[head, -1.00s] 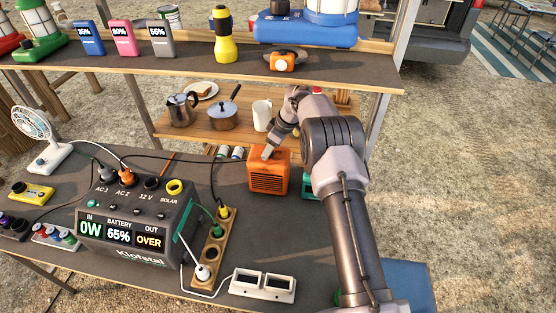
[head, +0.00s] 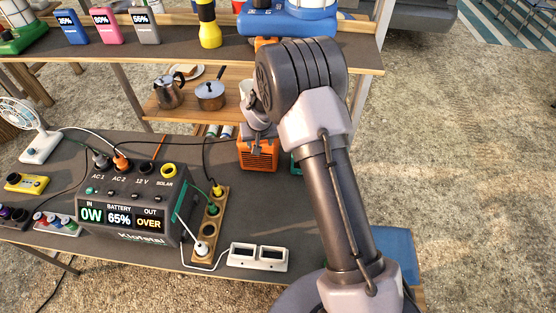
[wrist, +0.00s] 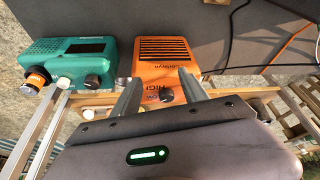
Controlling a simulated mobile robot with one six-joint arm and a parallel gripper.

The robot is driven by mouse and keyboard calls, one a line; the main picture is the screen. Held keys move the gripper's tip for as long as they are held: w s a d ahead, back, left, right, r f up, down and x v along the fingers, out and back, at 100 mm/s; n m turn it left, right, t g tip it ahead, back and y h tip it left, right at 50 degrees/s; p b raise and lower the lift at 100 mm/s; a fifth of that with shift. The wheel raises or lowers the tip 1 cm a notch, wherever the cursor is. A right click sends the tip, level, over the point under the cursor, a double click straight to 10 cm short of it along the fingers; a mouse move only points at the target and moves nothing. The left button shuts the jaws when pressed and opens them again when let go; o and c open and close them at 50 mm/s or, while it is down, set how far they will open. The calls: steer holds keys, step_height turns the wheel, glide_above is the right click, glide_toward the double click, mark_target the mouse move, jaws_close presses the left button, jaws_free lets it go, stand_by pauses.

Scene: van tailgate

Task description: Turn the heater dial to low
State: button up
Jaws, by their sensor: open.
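The orange heater (head: 258,157) stands on the dark table to the right of the power station. In the wrist view its orange top face (wrist: 172,76) carries a dark round dial (wrist: 166,95) with a light pointer mark. The word HIGH is printed beside the dial; its exact setting is too small to read. My gripper (head: 259,132) is over the heater's top in the head view, hiding the dial there. In the wrist view my gripper (wrist: 159,82) is open, with one finger on each side of the dial. I cannot tell whether either finger touches it.
A teal device with knobs (wrist: 72,62) stands close beside the heater. The power station (head: 125,205) reads 0W in, 65% battery, output OVER. A socket strip (head: 212,225) and cables lie left of the heater.

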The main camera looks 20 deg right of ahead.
steer(key=s+r+m+b, duration=0.1)
steer(key=s+r+b, duration=0.4)
steer(key=s, duration=0.4)
steer(key=s+r+m+b, duration=0.1)
steer(key=s+r+b, duration=0.5)
steer(key=s, duration=0.3)
steer(key=shift+d+r, duration=0.2)
steer(key=shift+d, duration=0.2)
steer(key=shift+s, duration=0.1)
